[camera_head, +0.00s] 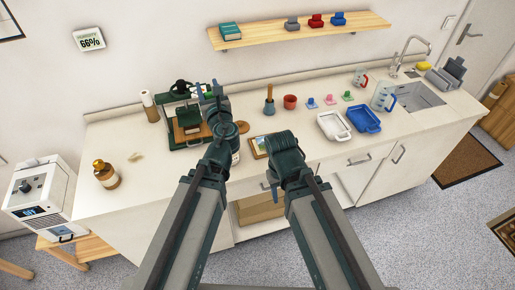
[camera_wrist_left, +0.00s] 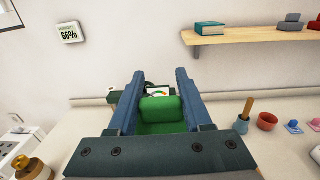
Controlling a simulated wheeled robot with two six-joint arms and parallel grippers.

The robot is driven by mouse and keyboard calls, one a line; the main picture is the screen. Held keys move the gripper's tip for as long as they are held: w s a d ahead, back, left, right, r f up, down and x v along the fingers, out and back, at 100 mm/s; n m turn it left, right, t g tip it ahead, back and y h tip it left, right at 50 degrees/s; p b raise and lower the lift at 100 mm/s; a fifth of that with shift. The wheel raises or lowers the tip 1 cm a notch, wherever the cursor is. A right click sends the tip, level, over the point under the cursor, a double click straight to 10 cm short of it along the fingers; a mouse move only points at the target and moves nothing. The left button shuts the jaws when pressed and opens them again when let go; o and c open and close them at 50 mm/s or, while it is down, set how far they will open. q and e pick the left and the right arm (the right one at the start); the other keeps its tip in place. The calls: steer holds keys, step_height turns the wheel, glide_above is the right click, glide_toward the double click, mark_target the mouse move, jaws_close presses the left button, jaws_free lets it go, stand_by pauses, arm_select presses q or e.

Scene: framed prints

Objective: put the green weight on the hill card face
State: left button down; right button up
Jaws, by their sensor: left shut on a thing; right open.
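The green weight (camera_wrist_left: 160,108) sits between the two blue fingers of my left gripper (camera_wrist_left: 160,76) in the left wrist view. That gripper (camera_head: 209,92) is raised in the head view, in front of the green machine on the counter, and is shut on the weight. I cannot make the weight out clearly in the head view. A framed card with a landscape picture (camera_head: 260,145), seemingly the hill card, lies on the counter to the right of my left arm. My right arm hides part of it. My right gripper (camera_head: 271,188) is low, near the counter's front edge, and open.
The green machine (camera_head: 168,112) stands behind my left arm. A pestle and mortar (camera_head: 269,107), red pot (camera_head: 290,101), white tray (camera_head: 333,126) and blue tray (camera_head: 364,118) stand right. Grey, red (camera_head: 315,20) and blue weights sit on the shelf.

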arm_select(q)
steer(key=s+d+f+m+h+b, duration=0.1)
steer(key=d+f+m+h+b, duration=0.8)
steer(key=d+f+b, duration=1.3)
step_height(320, 180, down, 3)
steer(key=h+b, duration=0.2)
steer(key=h, duration=0.3)
steer(key=shift+s+d+m+h, duration=0.3)
steer(key=shift+d, duration=0.05)
steer(key=shift+f, duration=0.1)
